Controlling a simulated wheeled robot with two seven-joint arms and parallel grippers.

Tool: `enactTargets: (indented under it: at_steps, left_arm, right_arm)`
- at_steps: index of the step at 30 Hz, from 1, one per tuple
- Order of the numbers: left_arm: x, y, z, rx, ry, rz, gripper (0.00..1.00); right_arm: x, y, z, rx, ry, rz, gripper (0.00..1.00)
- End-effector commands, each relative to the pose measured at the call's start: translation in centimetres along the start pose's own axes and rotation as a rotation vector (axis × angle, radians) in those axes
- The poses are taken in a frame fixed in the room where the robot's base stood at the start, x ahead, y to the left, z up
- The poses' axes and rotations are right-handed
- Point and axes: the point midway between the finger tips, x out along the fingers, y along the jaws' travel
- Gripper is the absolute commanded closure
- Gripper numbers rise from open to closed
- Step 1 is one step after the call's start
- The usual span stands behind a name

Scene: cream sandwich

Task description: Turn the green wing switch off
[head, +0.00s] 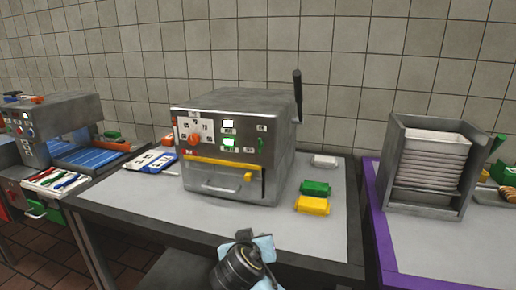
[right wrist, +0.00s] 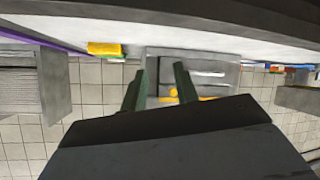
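The grey metal machine (head: 232,148) stands on the table with a control panel on its front. A small green switch (head: 262,145) is on the panel's right part and looks roughly upright; its exact setting is too small to tell. An orange-red dial (head: 194,138) is left of it, with lit green displays (head: 228,131) between. My right gripper (right wrist: 159,82) is open and empty, its two fingers apart and pointing toward the machine in the upside-down wrist view. My right wrist (head: 242,265) shows at the bottom of the head view, in front of the table. My left gripper is not in view.
White, green (head: 315,188) and yellow (head: 312,205) blocks lie right of the machine. A black lever (head: 297,95) rises at its right side. A tray rack (head: 435,165) stands on the purple-edged table at right. The table strip before the machine is clear.

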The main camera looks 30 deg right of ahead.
Motion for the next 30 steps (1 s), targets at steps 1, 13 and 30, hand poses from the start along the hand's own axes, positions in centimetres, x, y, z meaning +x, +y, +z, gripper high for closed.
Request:
enactTargets:
  at_steps: [1, 13, 30]
  left_arm:
    - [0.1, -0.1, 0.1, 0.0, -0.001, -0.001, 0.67]
    - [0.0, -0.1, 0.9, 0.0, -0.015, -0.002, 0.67]
    - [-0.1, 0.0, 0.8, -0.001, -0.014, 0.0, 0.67]
  right_arm:
    - [-0.1, 0.1, -2.1, 0.036, 0.047, 0.029, 0.7]
    - [-1.8, 1.3, -16.5, 0.278, 0.415, 0.214, 0.7]
    - [3.9, 4.0, -21.8, 0.314, 0.481, 0.247, 0.7]
